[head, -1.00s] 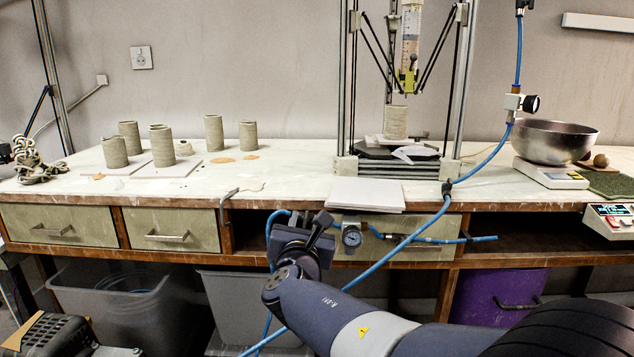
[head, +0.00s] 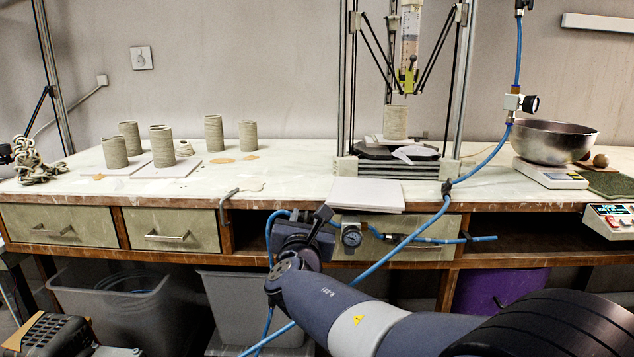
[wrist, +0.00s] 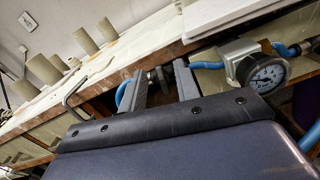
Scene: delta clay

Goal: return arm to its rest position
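My gripper (head: 320,216) is in front of the workbench's front edge, at drawer height, just left of a pressure gauge (head: 351,236). In the wrist view my gripper (wrist: 160,78) shows two fingers standing apart with a gap between them, and nothing is held. The gauge also shows in the wrist view (wrist: 264,72), right of the fingers. My arm reaches in from the lower right of the head view, bent below the bench top.
The workbench (head: 270,195) carries several clay cylinders (head: 162,146), a delta clay printer with a printed cylinder (head: 395,122), white boards (head: 366,195) and a metal bowl (head: 555,141) on a scale. A blue hose (head: 407,240) crosses near my arm. Grey bins (head: 130,305) stand below.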

